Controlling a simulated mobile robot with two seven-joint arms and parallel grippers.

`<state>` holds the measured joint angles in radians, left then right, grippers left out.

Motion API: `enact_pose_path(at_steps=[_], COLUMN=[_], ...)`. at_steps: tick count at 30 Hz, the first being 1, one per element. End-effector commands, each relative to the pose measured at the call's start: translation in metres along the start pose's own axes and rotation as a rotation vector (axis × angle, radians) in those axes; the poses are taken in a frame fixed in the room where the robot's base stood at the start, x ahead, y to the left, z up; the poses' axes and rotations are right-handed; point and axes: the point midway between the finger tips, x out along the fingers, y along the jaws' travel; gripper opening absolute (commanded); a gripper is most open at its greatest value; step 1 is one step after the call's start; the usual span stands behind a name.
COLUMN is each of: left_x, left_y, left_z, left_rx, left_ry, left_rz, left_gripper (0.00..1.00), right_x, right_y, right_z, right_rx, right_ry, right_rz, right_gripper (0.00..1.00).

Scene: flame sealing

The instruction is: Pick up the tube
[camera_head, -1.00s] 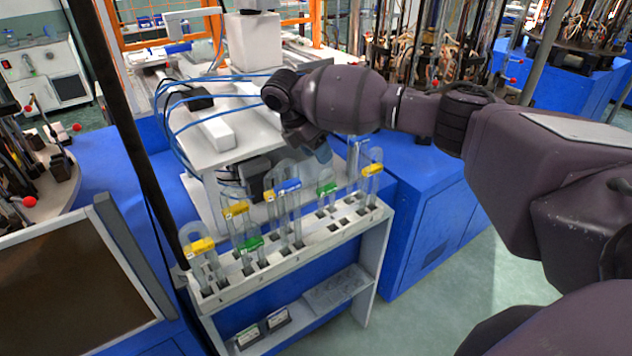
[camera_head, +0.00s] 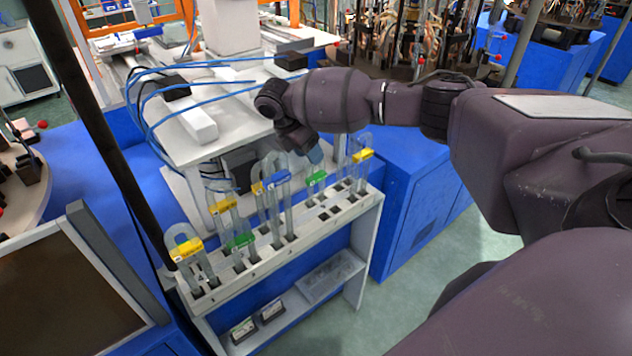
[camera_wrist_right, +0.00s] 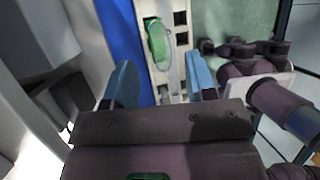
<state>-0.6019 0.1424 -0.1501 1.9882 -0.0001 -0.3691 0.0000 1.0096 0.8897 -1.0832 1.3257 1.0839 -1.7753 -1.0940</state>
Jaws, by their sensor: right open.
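The tube with a green tag (camera_head: 316,179) right of the middle stands just below my right gripper (camera_head: 308,155). In the right wrist view my right gripper (camera_wrist_right: 161,80) is open, its two blue-grey fingers apart with nothing held. A green-tagged tube (camera_wrist_right: 158,42) shows ahead between the fingers, standing in the rack. My left gripper is not in view.
A white bench (camera_head: 205,143) with blue hoses lies behind the rack. A blue cabinet (camera_head: 415,215) stands to the right. A dark slanted post (camera_head: 108,145) and a brown panel (camera_head: 60,285) are at the left. Several free rack holes show beside the green-tagged tube.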

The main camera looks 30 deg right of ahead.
Motion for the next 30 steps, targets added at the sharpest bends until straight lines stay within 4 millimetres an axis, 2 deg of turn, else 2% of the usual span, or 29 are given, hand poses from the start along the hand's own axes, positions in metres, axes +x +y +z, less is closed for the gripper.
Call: enact_pose_path(at_steps=[3, 7, 17, 26, 27, 30], left_x=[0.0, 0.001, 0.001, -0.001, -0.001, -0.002], left_y=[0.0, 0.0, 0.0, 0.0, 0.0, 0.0], left_z=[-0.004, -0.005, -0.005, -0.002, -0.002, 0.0], left_rx=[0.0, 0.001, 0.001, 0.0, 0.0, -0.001], left_ry=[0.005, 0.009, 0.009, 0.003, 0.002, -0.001], left_rz=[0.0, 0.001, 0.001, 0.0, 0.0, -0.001], left_gripper=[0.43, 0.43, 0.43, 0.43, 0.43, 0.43], right_x=[0.018, 0.032, 0.036, 0.036, 0.036, 0.036], right_y=[-0.003, -0.002, -0.002, -0.002, -0.002, -0.002], right_z=[0.001, 0.001, 0.001, 0.001, 0.001, 0.001], right_rx=[0.0, 0.0, 0.0, 0.0, 0.0, 0.0], right_ry=[-0.001, -0.001, -0.001, -0.001, -0.001, -0.001], right_rz=[-0.003, -0.001, -0.001, -0.001, -0.001, -0.001], right_gripper=[0.51, 0.51, 0.49, 0.03, 0.0, 0.0])
